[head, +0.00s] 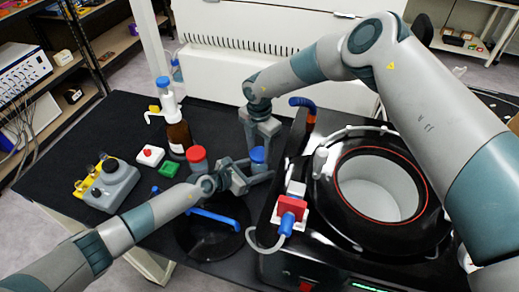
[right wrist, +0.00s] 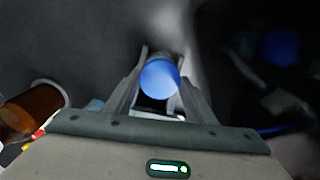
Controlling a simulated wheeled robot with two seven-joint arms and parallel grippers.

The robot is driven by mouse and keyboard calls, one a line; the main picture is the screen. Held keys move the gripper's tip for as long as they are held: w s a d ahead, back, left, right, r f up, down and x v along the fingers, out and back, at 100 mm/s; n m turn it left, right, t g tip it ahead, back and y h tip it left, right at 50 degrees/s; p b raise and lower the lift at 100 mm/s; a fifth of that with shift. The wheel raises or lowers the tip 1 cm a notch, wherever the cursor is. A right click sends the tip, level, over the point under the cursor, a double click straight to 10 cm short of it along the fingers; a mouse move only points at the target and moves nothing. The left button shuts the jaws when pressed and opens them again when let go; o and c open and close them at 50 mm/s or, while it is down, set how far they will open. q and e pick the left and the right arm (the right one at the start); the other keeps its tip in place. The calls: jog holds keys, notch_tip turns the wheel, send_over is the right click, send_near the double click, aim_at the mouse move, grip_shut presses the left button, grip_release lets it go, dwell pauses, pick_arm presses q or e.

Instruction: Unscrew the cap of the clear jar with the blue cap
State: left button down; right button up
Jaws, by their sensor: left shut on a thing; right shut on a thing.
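The clear jar (head: 258,166) with its blue cap (head: 258,154) is upright above the dark table in the head view, in front of the freeze dryer's left side. My left gripper (head: 260,173) comes in from the left, low down, and is shut on the jar's body, which it mostly hides. My right gripper (head: 261,143) comes down from above and is shut on the blue cap. In the right wrist view the round blue cap (right wrist: 160,78) sits between the two fingers of my right gripper (right wrist: 158,75). Whether the cap's thread is loose cannot be seen.
A red-capped jar (head: 197,158) and a brown bottle (head: 178,137) stand left of the grippers. A black lid with a blue handle (head: 214,219) lies in front. The freeze dryer's open chamber (head: 378,188) is at right. A grey device (head: 110,184) stands at left.

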jog(key=n, duration=0.6)
jog(key=o, duration=1.2)
jog(key=shift+r, duration=0.15)
jog(key=shift+r, duration=2.15)
jog(key=shift+c, duration=0.6)
